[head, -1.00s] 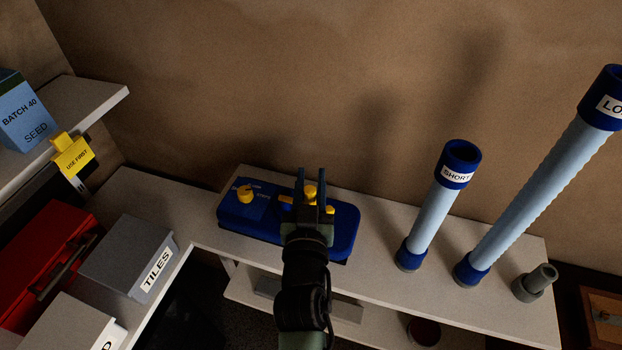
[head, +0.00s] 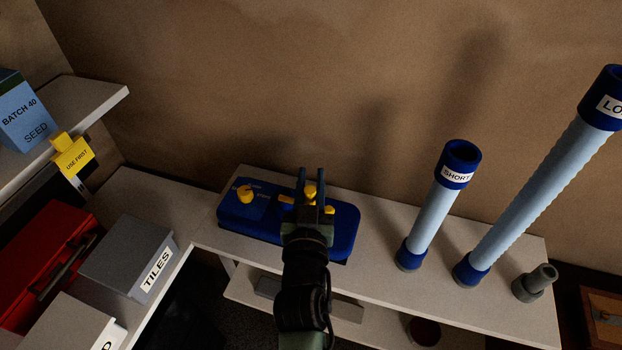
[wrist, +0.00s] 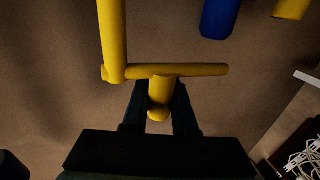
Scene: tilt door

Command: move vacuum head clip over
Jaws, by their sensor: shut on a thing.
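The blue vacuum head (head: 345,235) lies on the pale shelf, with yellow parts on its top. A small yellow knob (head: 245,194) sits at its left end. A yellow clip (head: 310,192) with a crossbar is near its middle, partly hidden by my gripper (head: 315,188). In the wrist view, the clip shows as a yellow crossbar (wrist: 200,70) with a short rounded stem. My gripper (wrist: 160,105) is shut on that stem, one dark finger on each side. A longer yellow bar (wrist: 112,40) meets the crossbar's left end.
A short tube (head: 432,210) and a long tube (head: 530,190) stand to the right, beside a grey fitting (head: 535,283). A grey TILES box (head: 125,255) and a red box (head: 45,260) are at left. A yellow USE FIRST tag (head: 73,157) hangs from the upper left shelf.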

